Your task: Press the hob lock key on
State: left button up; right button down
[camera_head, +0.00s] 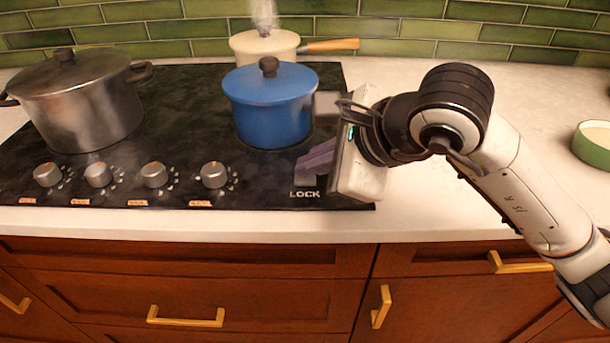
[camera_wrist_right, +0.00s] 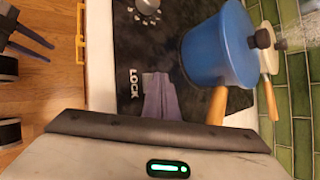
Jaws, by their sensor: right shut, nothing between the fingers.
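The hob (camera_head: 185,115) is a black glass plate set in the counter. The white word LOCK (camera_head: 305,194) is printed at its front right corner, and it also shows in the wrist view (camera_wrist_right: 134,83). My right gripper (camera_head: 305,170) reaches in from the right with its grey-purple fingers shut and empty. The fingertips are just behind the word and cover the spot where the key would be. In the wrist view the fingers (camera_wrist_right: 158,80) end right beside the word. I cannot tell whether they touch the glass. No lock light is visible. A dark, pronged part at the wrist view's upper left may be my left gripper (camera_wrist_right: 35,40).
A blue pot (camera_head: 270,105) stands close behind my right gripper. A large steel pot (camera_head: 80,105) and a cream pot (camera_head: 265,48) with a wooden handle are also on the hob. Several knobs (camera_head: 213,174) line the front. A green bowl (camera_head: 593,145) stands at far right.

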aim_at(311, 181)
jog(key=shift+r, duration=0.45)
notch_tip(311, 181, up, 6)
jog(key=p, duration=0.2)
jog(key=shift+p, duration=0.4)
dwell(0.4)
